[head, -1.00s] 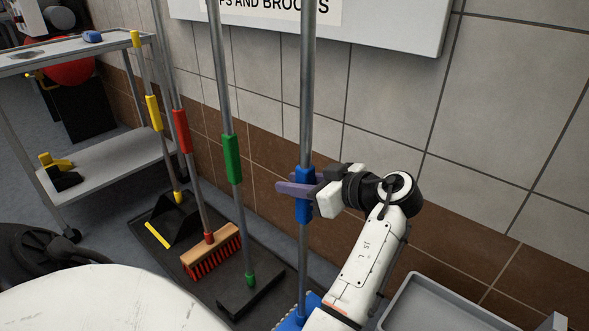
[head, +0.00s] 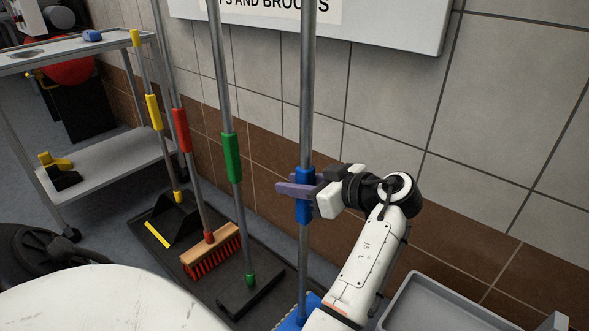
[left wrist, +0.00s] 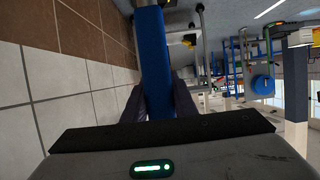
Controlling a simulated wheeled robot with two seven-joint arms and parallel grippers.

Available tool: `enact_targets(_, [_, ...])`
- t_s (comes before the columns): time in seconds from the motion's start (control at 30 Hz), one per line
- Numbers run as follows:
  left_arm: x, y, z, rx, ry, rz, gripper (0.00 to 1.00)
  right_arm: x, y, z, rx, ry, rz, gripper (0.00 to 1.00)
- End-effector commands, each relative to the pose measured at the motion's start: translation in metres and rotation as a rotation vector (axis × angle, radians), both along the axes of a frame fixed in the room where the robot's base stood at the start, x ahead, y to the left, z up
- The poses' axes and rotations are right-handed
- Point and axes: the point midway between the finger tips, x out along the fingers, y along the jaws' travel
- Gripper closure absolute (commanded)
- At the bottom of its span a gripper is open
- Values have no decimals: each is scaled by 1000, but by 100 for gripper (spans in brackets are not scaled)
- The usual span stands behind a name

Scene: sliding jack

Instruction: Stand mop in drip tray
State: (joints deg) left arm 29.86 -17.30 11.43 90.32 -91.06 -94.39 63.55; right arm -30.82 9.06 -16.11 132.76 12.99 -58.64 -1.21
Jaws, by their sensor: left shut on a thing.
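The mop has a long grey pole, a blue grip sleeve (head: 304,205) and a blue head (head: 291,322) partly hidden at the bottom edge of the head view. It stands close to upright in front of the tiled wall. My left gripper (head: 304,189) is shut on the blue sleeve. In the left wrist view the sleeve (left wrist: 154,60) runs between the two purple fingers (left wrist: 158,104). A grey tray (head: 410,297) with a raised rim, seemingly the drip tray, lies at the lower right, cut off by the frame. The mop head is left of it. My right gripper is not in view.
A dark mat (head: 262,305) to the left holds a green-sleeved tool (head: 232,160), a red-sleeved broom (head: 181,130) and a yellow-sleeved dustpan (head: 154,112). A grey shelf cart (head: 100,160) stands further left. The tiled wall (head: 480,140) is close behind.

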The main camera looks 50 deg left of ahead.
Motion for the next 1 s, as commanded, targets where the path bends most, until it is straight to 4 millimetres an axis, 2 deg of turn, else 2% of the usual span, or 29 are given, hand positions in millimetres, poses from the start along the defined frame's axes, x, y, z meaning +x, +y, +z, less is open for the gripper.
enact_targets(0.8, [0, 0, -6, 3, -2, 0, 100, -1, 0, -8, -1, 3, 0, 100])
enact_targets(0.83, [0, 0, -6, 3, -2, 0, 70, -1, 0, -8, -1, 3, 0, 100])
enact_targets(0.93, [0, 0, -7, 3, -2, 0, 53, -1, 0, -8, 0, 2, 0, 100])
enact_targets(1.0, [0, 0, -7, 2, -1, -1, 53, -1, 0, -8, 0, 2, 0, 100])
